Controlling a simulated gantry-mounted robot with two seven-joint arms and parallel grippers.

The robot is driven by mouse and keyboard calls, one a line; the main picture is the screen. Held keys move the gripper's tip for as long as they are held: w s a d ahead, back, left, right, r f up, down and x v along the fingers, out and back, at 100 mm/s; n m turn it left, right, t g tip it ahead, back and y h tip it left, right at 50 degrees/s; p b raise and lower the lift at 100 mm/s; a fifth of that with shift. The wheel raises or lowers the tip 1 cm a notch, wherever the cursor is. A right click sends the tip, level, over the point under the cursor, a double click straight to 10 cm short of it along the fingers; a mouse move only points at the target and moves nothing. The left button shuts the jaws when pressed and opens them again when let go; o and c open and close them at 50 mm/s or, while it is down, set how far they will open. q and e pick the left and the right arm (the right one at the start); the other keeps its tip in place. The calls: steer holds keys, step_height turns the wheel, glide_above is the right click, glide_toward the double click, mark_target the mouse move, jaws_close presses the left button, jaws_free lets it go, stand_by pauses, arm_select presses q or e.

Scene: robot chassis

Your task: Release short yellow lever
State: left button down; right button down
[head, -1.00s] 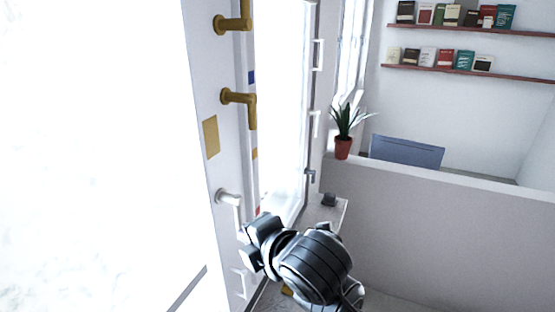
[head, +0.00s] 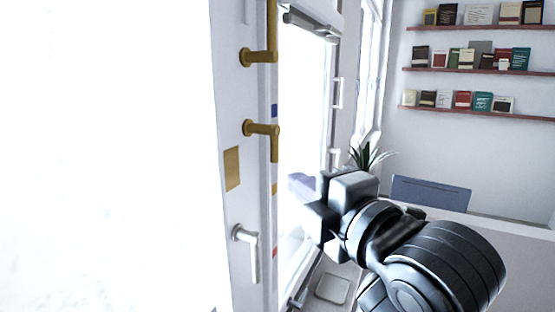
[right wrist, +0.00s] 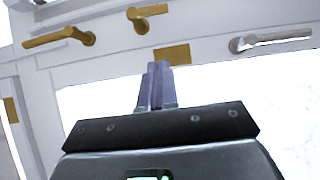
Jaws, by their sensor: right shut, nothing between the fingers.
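The short yellow lever (head: 262,128) is on the pale door frame, below a longer yellow lever (head: 260,56). Its handle turns downward at the end, while the longer one's handle points up. In the right wrist view the short lever (right wrist: 148,14) is near the top, left of centre, with the longer lever (right wrist: 60,38) to its left. My right gripper (head: 298,186) is shut and empty. In the head view it appears right of and below the short lever, apart from it. Its closed fingers (right wrist: 154,84) show in the right wrist view. My left gripper is not in view.
A silver lever (head: 246,250) is lower on the same frame, and a yellow plate (head: 232,168) lies between it and the short lever. Bright glass fills the left. A potted plant (head: 367,157), a blue panel (head: 430,194) and bookshelves (head: 470,70) stand behind.

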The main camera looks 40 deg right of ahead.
steer(key=p, duration=0.7)
glide_toward(277, 159)
steer(key=w+a+r, duration=0.2)
steer(key=w+a, duration=0.1)
steer(key=w, duration=0.2)
steer(key=shift+w+d+f+p, duration=0.25)
steer(key=shift+w+d+p, duration=0.05)
steer(key=shift+w+d, duration=0.8)
steer(key=shift+d, duration=0.35)
steer(key=shift+f, duration=0.1)
